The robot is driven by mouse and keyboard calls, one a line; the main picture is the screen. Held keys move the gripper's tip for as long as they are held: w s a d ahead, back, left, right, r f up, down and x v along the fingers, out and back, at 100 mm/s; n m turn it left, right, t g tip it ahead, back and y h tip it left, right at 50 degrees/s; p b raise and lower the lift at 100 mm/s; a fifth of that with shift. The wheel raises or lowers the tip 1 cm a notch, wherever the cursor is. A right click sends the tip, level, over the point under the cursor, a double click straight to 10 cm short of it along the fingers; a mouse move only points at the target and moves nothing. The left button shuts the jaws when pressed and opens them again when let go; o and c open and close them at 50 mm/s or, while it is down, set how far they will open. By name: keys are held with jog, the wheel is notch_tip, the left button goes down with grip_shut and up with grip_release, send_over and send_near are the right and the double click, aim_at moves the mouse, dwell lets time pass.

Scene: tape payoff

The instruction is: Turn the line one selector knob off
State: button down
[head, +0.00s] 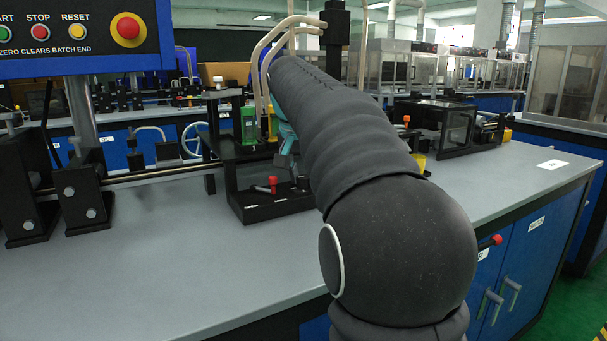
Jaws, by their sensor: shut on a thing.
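A low black selector box (262,210) stands on the grey bench. A selector knob with a red handle (272,184) shows on its left part, with a dark lever reaching left. A second bit of red shows on its right part, mostly hidden by my arm. The labels on the box are too small to read. My gripper (287,165) reaches down over the right part of the box, seen from behind with its fingertips partly hidden. It is shut on a selector knob there, but I cannot tell which line that knob serves.
A blue control panel (70,68) with push buttons overhangs the upper left. Black roller stands and a shaft (150,176) are left of the box. A green-windowed unit (250,124) rises behind it. The front bench top (170,270) is clear.

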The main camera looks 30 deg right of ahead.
dwell(0.4)
jog(key=c, duration=0.8)
grip_release()
jog(key=v, duration=1.2)
jog(key=shift+w, duration=0.1)
